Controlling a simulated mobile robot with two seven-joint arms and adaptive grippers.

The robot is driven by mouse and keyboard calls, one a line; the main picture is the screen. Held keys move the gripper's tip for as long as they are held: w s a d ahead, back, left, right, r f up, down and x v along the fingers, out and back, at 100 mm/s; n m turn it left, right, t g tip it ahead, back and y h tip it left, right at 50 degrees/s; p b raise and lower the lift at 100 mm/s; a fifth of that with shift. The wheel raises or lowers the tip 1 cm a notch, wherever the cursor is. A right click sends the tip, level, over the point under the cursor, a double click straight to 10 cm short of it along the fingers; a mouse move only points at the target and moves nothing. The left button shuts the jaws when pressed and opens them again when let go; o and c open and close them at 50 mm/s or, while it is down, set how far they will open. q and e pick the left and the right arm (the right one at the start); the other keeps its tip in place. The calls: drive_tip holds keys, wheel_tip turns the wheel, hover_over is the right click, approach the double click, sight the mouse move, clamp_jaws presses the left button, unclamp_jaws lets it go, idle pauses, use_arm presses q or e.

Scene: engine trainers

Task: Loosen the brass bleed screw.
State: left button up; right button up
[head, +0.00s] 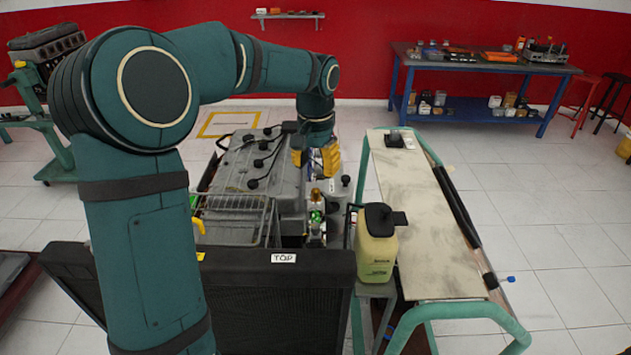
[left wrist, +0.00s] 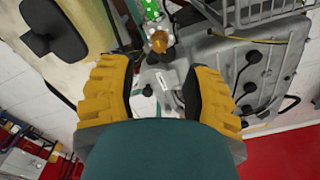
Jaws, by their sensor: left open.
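A brass-coloured part (head: 316,194), which looks like the bleed screw, stands upright above a green fitting beside the grey engine (head: 262,175). In the left wrist view the brass part (left wrist: 159,41) lies beyond the fingertips, near the top of the picture. My left gripper (head: 316,160) has yellow ridged fingers and is spread open, behind and above the brass part in the head view. In the left wrist view the open left gripper (left wrist: 160,75) has nothing between its fingers and does not appear to touch the brass part. My right gripper is not in view.
A wire basket (head: 238,215) and a black radiator marked TOP (head: 225,262) stand in front of the engine. A yellowish bottle with a black top (head: 376,250) stands right of it, beside a green-framed cart (head: 425,225). A blue workbench (head: 480,80) is at the back.

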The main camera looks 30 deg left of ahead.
sight(315, 191)
use_arm(q)
drive_tip(key=shift+r, duration=2.35)
